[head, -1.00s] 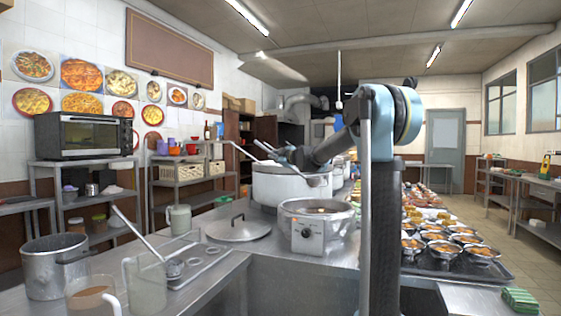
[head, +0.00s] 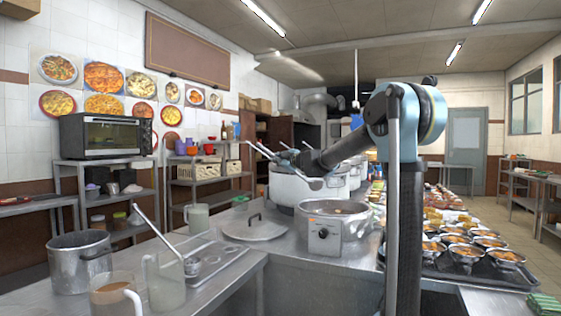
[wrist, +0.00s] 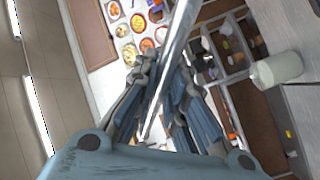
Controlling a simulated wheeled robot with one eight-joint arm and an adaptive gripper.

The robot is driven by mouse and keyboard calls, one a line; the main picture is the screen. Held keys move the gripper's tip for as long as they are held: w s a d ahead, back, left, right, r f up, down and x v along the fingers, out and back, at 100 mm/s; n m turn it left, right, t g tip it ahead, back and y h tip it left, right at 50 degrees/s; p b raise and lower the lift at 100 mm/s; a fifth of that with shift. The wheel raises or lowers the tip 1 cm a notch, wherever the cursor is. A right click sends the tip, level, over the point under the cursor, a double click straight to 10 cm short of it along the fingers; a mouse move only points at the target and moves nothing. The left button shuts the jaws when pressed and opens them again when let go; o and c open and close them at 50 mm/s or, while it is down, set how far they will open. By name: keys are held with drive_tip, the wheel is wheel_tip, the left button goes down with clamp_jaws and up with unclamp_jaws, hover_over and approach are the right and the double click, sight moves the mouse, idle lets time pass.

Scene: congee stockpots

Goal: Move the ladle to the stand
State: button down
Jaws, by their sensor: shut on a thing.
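My gripper (head: 302,160) is shut on the handle of a metal ladle (head: 317,184), over the large pot (head: 286,190) at the back of the counter. The ladle's bowl shows against the pot's right side; its handle slants up to the left. In the wrist view the shiny handle (wrist: 178,50) runs between my gripper's fingers (wrist: 165,100). A steel holder with round wells (head: 215,262), perhaps the stand, lies on the front left counter, well apart from my gripper. Another ladle (head: 158,232) leans there, its lower end at the holder.
Clear jugs (head: 165,285) and an open pot (head: 80,265) crowd the front left. Bowls of food (head: 465,255) fill the right counter.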

wheel_tip(320, 180, down, 4)
drive_tip(key=shift+f, duration=0.4)
idle(0.5)
drive_tip(key=shift+f, duration=0.6)
drive_tip(key=shift+d+r, duration=0.1)
drive_tip(key=shift+r, duration=0.05)
drive_tip(key=shift+w+d+r+m+t, duration=0.15)
drive_tip(key=shift+d+r+m, duration=0.4)
drive_tip(key=shift+r, duration=0.15)
drive_tip(key=shift+w+d+r+m+t, duration=0.2)
drive_tip(key=shift+d+r+m, duration=0.25)
drive_tip(key=shift+d+r, duration=0.15)
drive_tip(key=shift+w+d+r+m+t, duration=0.15)
drive_tip(key=shift+d+r+m, duration=0.35)
drive_tip(key=shift+r, duration=0.25)
